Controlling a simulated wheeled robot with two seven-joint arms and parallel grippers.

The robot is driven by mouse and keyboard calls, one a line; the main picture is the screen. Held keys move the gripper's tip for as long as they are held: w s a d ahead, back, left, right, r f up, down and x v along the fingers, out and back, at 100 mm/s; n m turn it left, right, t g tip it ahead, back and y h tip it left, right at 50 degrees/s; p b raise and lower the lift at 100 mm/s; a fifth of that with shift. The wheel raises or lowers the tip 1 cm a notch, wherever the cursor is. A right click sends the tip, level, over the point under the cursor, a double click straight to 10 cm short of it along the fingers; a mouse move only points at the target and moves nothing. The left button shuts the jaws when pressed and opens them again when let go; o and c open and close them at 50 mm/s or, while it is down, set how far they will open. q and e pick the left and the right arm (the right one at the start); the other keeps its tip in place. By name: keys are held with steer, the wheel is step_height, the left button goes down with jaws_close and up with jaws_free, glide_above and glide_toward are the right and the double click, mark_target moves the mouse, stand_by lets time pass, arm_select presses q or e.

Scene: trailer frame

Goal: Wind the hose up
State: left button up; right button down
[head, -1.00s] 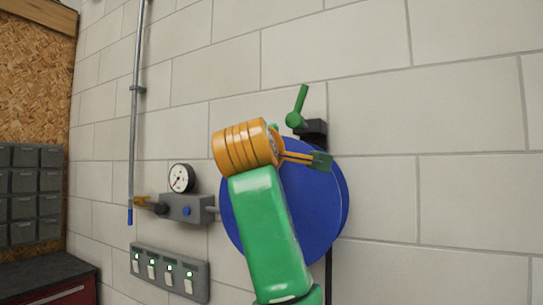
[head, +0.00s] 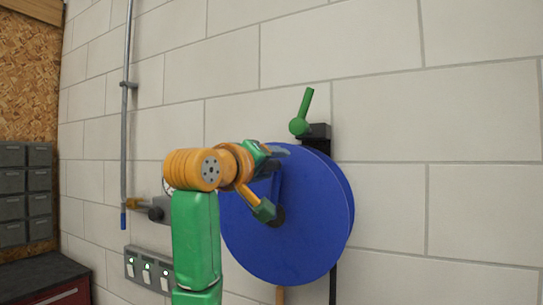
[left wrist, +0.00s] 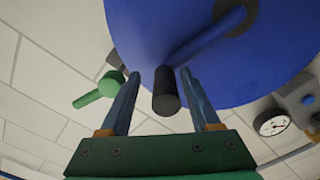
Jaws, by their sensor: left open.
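The blue hose reel (head: 310,225) is mounted on the wall, its flat face towards me. A crank arm (head: 275,187) runs up from its hub; it also shows in the left wrist view (left wrist: 207,35) and ends in a dark handle (left wrist: 166,95). My left gripper (head: 277,152) is at the upper part of the reel face, beside the crank. In the left wrist view the gripper (left wrist: 160,75) is open, with the handle between its two fingers and gaps on both sides. A short tan strip (head: 280,294), possibly hose, shows below the reel. My right gripper is not in view.
A green lever (head: 302,115) stands on a black bracket (head: 318,132) above the reel. A switch panel (head: 147,270), a pipe (head: 126,100) and a pressure gauge (left wrist: 271,123) are on the wall to the left. The wall right of the reel is clear.

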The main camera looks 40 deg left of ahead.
arm_select(q)
steer(key=shift+a+f, duration=0.15)
steer(key=shift+a, duration=0.25)
steer(key=shift+w, duration=0.15)
steer(key=c, duration=0.7)
steer(key=shift+d, duration=0.1)
jaws_close()
steer(key=shift+f, duration=0.1)
